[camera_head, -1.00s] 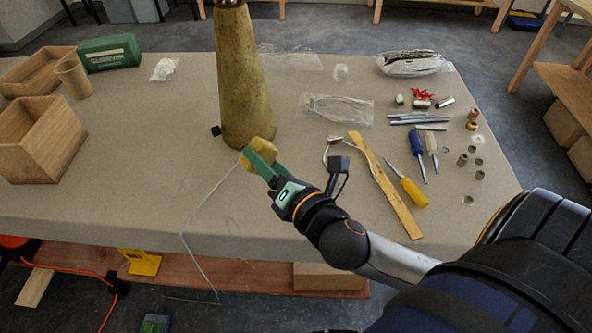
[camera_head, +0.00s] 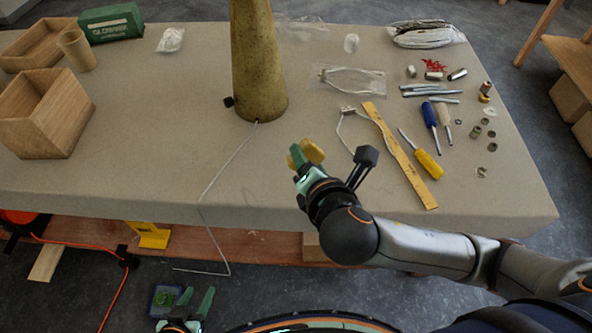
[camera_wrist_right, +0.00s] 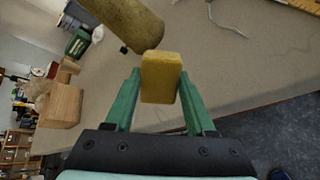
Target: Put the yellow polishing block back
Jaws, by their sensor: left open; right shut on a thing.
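The yellow polishing block (camera_head: 312,152) is held in my right gripper (camera_head: 303,156), above the front half of the table and to the right of the lamp column's foot. In the right wrist view the block (camera_wrist_right: 161,77) sits between the two green fingers of the right gripper (camera_wrist_right: 160,92), which are shut on it. My left gripper (camera_head: 196,302) shows at the bottom of the head view, below the table's front edge. Its green fingers are apart and it is empty.
The lamp column (camera_head: 258,75) stands on the table (camera_head: 130,180) with a wire from its foot over the front edge. Wooden boxes (camera_head: 45,118) stand at left. A ruler (camera_head: 402,160), screwdrivers (camera_head: 420,155) and small parts lie at right. The front left table area is clear.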

